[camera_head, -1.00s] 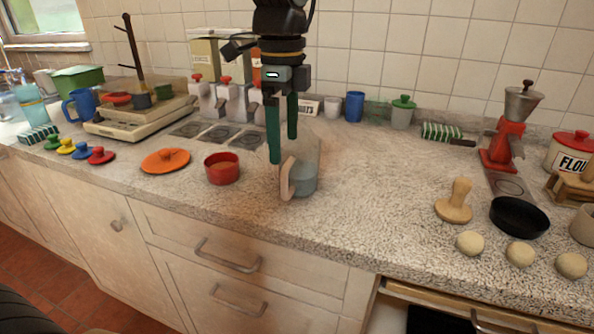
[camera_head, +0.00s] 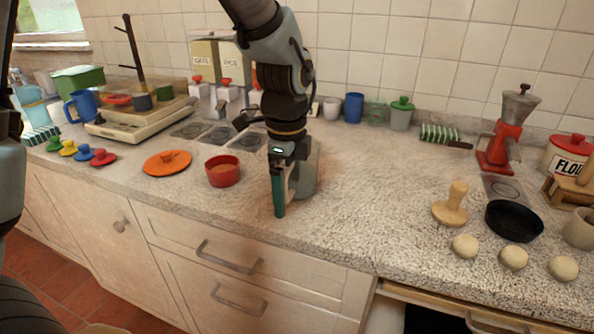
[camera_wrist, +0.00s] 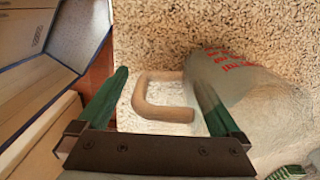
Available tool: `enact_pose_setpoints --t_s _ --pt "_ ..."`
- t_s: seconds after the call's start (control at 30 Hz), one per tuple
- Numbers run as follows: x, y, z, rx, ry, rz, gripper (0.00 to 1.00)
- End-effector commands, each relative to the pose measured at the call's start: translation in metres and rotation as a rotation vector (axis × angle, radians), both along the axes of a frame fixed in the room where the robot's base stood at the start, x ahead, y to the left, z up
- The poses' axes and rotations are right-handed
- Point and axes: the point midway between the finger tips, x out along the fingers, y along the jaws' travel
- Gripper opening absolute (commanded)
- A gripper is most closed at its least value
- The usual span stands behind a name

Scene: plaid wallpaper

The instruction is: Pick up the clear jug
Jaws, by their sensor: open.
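The clear jug (camera_head: 308,180) stands near the counter's front edge, partly hidden behind my gripper (camera_head: 280,205) in the head view. In the wrist view the jug's greyish see-through body (camera_wrist: 258,105), with red lettering, lies to the right. Its tan handle (camera_wrist: 150,100) shows between the two green fingers of my gripper (camera_wrist: 158,78). The fingers are apart, one on each side of the handle's grip, and the right finger is close to the jug's body. I cannot tell whether either finger touches the jug.
A blue cup (camera_head: 354,107) and a lidded jar (camera_head: 400,113) stand at the back.

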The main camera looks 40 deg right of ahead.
Motion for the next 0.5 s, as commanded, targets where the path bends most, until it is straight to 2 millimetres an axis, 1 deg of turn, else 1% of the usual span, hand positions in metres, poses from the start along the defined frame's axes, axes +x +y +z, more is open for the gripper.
enact_pose_setpoints --t_s 0.13,0.17,0.5 --pt "0.0 0.0 0.0 0.0 0.0 0.0 1.0" --pt "0.0 0.0 0.0 0.0 0.0 0.0 0.98" --pt "0.0001 0.0001 0.0003 0.0 0.0 0.0 0.59"
